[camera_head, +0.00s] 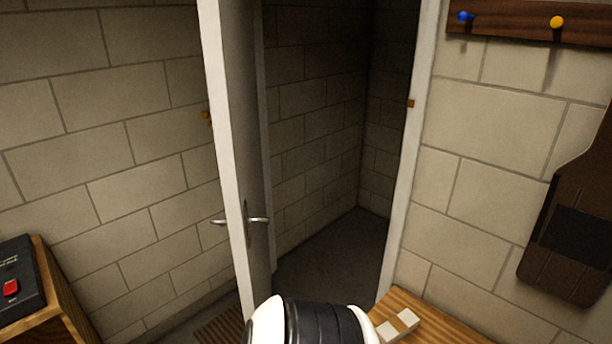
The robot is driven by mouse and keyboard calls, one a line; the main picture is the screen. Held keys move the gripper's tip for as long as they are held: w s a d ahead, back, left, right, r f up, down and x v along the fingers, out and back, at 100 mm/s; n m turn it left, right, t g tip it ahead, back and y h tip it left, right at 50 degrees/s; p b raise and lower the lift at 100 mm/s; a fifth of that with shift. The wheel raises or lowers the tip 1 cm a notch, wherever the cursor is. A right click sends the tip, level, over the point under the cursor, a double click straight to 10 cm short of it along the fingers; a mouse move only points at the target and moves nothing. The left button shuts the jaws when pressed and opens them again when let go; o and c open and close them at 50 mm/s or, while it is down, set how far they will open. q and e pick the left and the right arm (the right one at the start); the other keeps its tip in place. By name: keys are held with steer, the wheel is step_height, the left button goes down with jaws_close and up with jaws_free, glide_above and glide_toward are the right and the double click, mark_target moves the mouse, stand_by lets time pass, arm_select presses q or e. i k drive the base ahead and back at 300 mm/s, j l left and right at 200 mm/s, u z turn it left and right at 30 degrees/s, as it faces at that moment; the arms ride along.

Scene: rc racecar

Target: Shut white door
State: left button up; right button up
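The white door (226,130) stands open near the middle of the head view, seen almost edge-on. It has metal lever handles (258,220) on both sides. The white door frame (408,150) is to its right, with a dark gap between them. A rounded black and white part at the bottom centre appears to be mine; it covers the foot of the door. Neither of my grippers is in view.
A wooden bench or table (430,322) stands at the bottom right, by the doorway. A box with a red switch (11,288) is at the lower left. A peg rail (520,20) and a dark brown hanging object (570,225) are on the right wall. Dark floor shows through the doorway.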

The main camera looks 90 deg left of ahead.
mark_target(227, 33)
steer(key=k+j+u, duration=0.1)
steer(key=u, duration=0.35)
steer(key=k+j+u, duration=0.1)
steer(key=u, duration=0.4)
steer(key=j+u, duration=0.2)
steer(key=u, duration=0.25)
steer(key=k+j+u, duration=0.1)
steer(key=u, duration=0.35)
steer(key=j+u, duration=0.25)
steer(key=j, duration=0.6)
steer(key=i+j+u, duration=0.1)
steer(key=j+u, duration=0.2)
steer(key=j, duration=0.55)
